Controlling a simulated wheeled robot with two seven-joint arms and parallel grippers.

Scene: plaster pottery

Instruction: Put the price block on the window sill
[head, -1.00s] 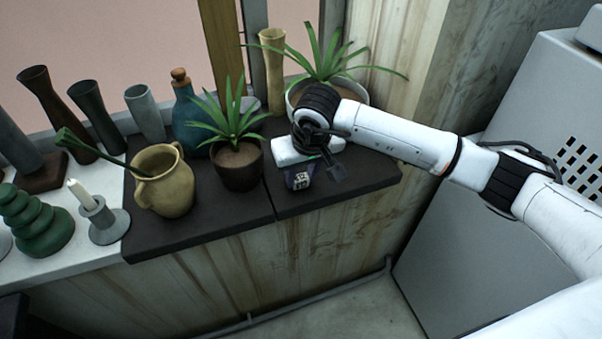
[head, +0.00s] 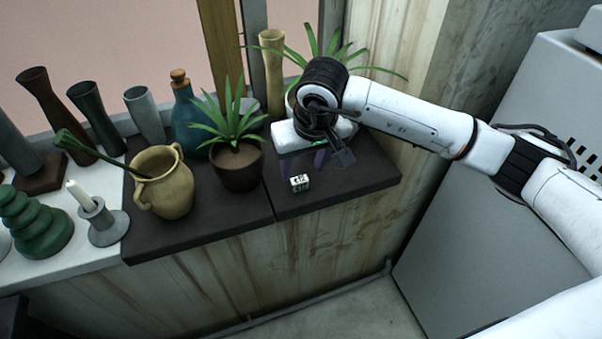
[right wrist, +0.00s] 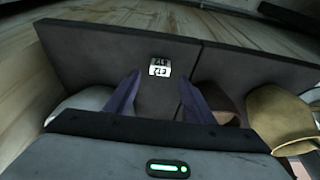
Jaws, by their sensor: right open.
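The price block (head: 299,182) is a small white block with dark figures, resting on the dark slab of the window sill (head: 335,193) near its front edge. It also shows in the right wrist view (right wrist: 160,67), beyond the fingertips and apart from them. My right gripper (head: 304,160) is open and empty, just behind the block and above the sill. Its two dark blue fingers show spread in the right wrist view (right wrist: 158,85). My left gripper is not in view.
A dark pot with a spiky plant (head: 238,168) stands left of the block. A yellow jug (head: 165,185) stands further left. A second plant (head: 330,60) is behind my right gripper, partly hidden. The slab right of the block is clear.

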